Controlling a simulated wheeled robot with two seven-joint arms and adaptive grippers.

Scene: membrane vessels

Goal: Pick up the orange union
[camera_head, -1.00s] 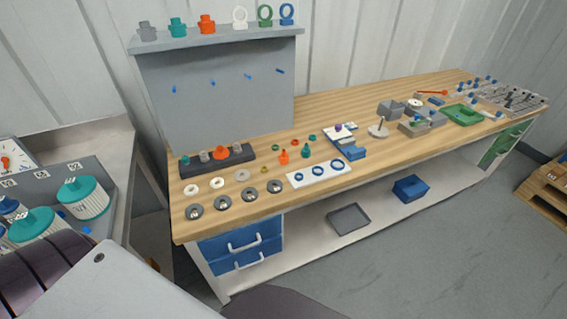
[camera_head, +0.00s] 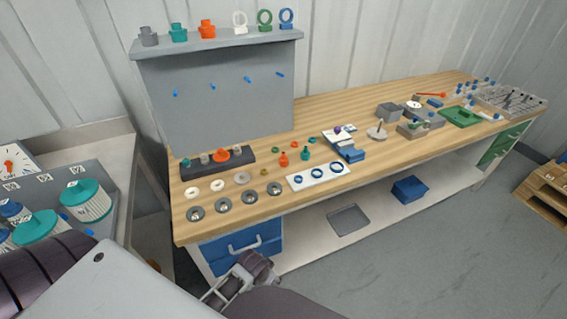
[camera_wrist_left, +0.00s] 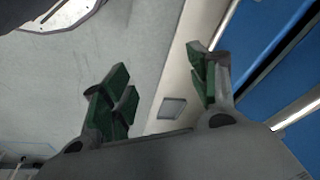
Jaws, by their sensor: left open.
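Several orange fittings show in the head view, and I cannot tell for certain which is the union. An orange fitting (camera_head: 208,29) stands on the raised shelf, right of a teal one (camera_head: 179,32). Another orange piece (camera_head: 221,155) sits in the dark rack (camera_head: 240,161), and a small orange one (camera_head: 283,160) stands on the bench top. My left gripper (camera_wrist_left: 160,85) is open and empty in the wrist view, its dark green pads wide apart. A grey gripper linkage shows low in the head view, before the blue drawers, away from every orange piece; its arm is mostly hidden.
The wooden bench (camera_head: 325,104) carries discs, a white plate with blue rings (camera_head: 318,176) and a green tray (camera_head: 460,117). Blue drawers (camera_head: 240,245) and a grey tray (camera_head: 348,220) are below. Teal-capped filters (camera_head: 80,193) stand at left.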

